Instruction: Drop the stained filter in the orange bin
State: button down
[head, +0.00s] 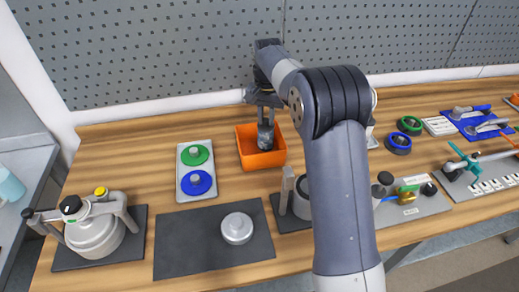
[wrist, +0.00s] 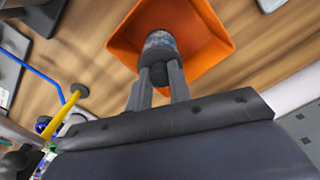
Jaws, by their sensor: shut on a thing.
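The stained filter (head: 265,135) is a dark grey, mottled cylinder, upright in the head view. My gripper (head: 265,108) is shut on its top end and points down. The orange bin (head: 247,156) is a small open box on the wooden bench, and the filter overlaps its opening in the head view. In the wrist view the filter (wrist: 160,46) hangs from my gripper (wrist: 158,80) in front of the orange bin (wrist: 215,45). The filter's lower end is against the bin's interior in both views; I cannot tell whether it touches the floor.
A tray with green and blue discs (head: 180,158) lies left of the bin. A dark mat (head: 175,240) with a round metal lid (head: 237,228) lies in front. A lidded pot (head: 95,232) stands at far left. A grey pegboard (head: 150,50) rises behind.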

jog(key=c, duration=1.2)
grip_release()
notch_tip(320, 180, up, 11)
jog(key=shift+f, duration=0.15)
notch_tip(320, 180, down, 10)
jog(key=shift+f, duration=0.2)
notch_tip(320, 180, up, 3)
jog(key=p, duration=0.3)
jog(key=shift+r, duration=0.2)
jog(key=shift+r+p, duration=0.95)
jog(key=shift+p, duration=0.05)
jog(key=shift+f, duration=0.2)
